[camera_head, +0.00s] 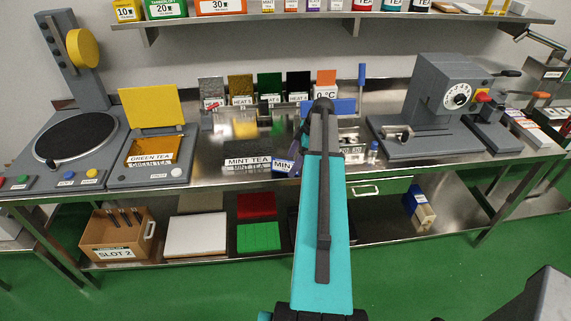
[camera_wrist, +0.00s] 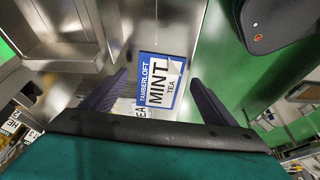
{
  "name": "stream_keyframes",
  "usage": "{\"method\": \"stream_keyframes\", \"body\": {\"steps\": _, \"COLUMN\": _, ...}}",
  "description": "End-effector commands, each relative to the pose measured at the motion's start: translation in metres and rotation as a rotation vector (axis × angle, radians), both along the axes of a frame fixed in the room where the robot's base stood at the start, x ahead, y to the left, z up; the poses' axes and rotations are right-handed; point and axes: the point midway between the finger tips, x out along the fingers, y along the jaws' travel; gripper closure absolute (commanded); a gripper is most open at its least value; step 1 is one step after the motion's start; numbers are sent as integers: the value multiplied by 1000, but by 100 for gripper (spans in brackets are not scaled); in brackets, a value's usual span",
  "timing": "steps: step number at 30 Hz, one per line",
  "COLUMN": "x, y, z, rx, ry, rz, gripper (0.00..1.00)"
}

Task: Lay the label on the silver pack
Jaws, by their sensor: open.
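In the head view a blue and white piece reading MIN (camera_head: 283,164) shows at the counter's front edge, partly behind my arm. My gripper (camera_wrist: 159,78) is open, with one dark finger on each side of the label; I cannot tell whether they touch it. A silver pack (camera_head: 211,87) stands upright at the left end of a row of packs at the back of the counter.
Gold (camera_head: 240,86), green (camera_head: 270,83) and black packs stand right of the silver one. A MINT TEA plate (camera_head: 247,162) is at the counter's front edge. A yellow-lidded press (camera_head: 152,107) stands left, a grey dial machine (camera_head: 440,100) right. A shelf (camera_head: 350,17) overhangs.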

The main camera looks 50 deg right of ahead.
Motion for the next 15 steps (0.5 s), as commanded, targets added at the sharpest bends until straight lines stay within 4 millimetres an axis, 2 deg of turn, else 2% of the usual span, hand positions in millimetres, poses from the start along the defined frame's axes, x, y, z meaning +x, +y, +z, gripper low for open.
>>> {"method": "stream_keyframes", "body": {"steps": 6, "x": 3, "y": 3, "z": -9, "rx": 0, "ry": 0, "rz": 0, "gripper": 20}}
{"method": "stream_keyframes", "body": {"steps": 15, "x": 3, "y": 3, "z": -10, "rx": 0, "ry": 0, "rz": 0, "gripper": 20}}
